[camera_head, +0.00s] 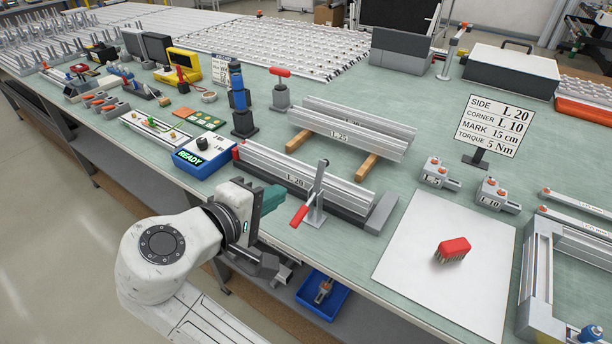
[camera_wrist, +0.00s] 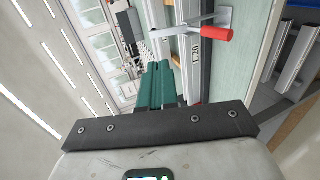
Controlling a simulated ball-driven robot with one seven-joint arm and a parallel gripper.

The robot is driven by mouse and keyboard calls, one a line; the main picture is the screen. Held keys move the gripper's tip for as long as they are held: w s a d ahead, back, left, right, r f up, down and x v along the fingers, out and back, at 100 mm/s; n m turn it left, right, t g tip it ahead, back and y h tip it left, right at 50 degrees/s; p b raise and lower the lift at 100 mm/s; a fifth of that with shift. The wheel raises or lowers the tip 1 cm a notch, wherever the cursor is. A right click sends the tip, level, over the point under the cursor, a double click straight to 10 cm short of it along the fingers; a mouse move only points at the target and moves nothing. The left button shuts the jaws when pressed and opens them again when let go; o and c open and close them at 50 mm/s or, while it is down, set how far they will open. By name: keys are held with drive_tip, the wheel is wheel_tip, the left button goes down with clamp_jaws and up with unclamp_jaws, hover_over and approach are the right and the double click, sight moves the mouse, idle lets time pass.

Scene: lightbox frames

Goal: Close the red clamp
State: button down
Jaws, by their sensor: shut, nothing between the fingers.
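The red clamp has a red grip (camera_head: 300,215) on a metal lever, with a grey upright post on a plate at the front of the L 20 profile (camera_head: 345,190). Its red grip slants down toward the bench's front edge. In the wrist view the red grip (camera_wrist: 217,34) lies beyond and right of my fingertips. My gripper (camera_head: 276,194) has teal fingers, shut and empty, left of the red grip and apart from it. The shut fingers also show in the wrist view (camera_wrist: 159,66). Whether the clamp presses on the profile is unclear.
A blue READY box (camera_head: 204,160) stands left of the profile. L 25 profiles (camera_head: 350,130) lie behind on wooden blocks. A white sheet (camera_head: 410,265) with a red brush (camera_head: 453,250) lies to the right. A blue bin (camera_head: 323,295) sits below the bench edge.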

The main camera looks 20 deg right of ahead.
sight(320, 170)
drive_tip(key=p+x, duration=0.1)
drive_tip(key=x, duration=1.2)
drive_tip(key=shift+w+d+f+p, duration=0.15)
drive_tip(key=shift+w+d+p, duration=0.1)
drive_tip(key=shift+d+p, duration=0.1)
drive_tip(key=shift+w, duration=0.15)
